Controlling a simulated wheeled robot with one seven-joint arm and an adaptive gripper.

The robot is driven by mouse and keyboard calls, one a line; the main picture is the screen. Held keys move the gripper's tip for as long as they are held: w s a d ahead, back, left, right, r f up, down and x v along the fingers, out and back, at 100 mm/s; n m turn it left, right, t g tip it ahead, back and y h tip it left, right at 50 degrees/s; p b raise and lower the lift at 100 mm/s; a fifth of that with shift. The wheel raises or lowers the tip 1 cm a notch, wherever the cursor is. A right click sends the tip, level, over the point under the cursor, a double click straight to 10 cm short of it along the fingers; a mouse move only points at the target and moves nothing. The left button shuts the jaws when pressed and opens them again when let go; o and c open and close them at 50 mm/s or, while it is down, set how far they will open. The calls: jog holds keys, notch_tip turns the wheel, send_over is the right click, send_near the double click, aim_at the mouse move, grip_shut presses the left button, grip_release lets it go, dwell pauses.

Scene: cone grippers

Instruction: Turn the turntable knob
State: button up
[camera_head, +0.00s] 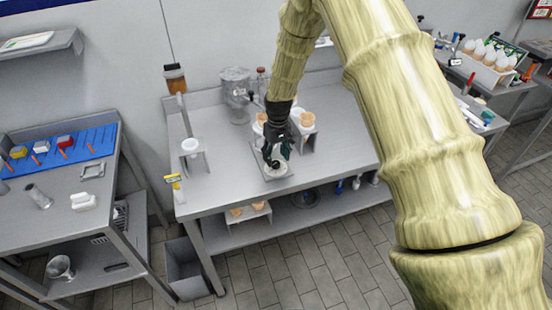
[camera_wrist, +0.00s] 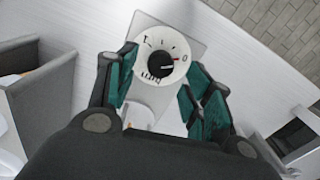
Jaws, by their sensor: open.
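The turntable knob shows in the wrist view as a small black knob (camera_wrist: 160,62) in the middle of a white round dial (camera_wrist: 150,76) with black markings and a red mark at its right. The dial sits on a grey plate (camera_wrist: 186,42). My gripper (camera_wrist: 160,85) is open, its teal-padded fingers on either side of the lower part of the dial. I cannot tell whether they touch it. In the head view my gripper (camera_head: 274,160) is over the plate on the table, just above the white dial (camera_head: 276,169), and hides part of it.
The steel table (camera_head: 222,190) holds a glass dispenser (camera_head: 236,92) and cone stands (camera_head: 306,128) behind my gripper, and a small stand (camera_head: 191,150) at left. A side table with a blue mat (camera_head: 65,152) is further left. The table front is mostly clear.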

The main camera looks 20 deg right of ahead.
aim_at(276, 163)
jog(key=shift+s+f, duration=0.15)
jog(key=shift+f, duration=0.2)
jog(key=shift+w+f+p, duration=0.2)
jog(key=shift+f+p, duration=0.25)
jog(key=shift+f, duration=0.65)
jog(key=shift+s+a, duration=0.1)
jog(key=c, duration=1.1)
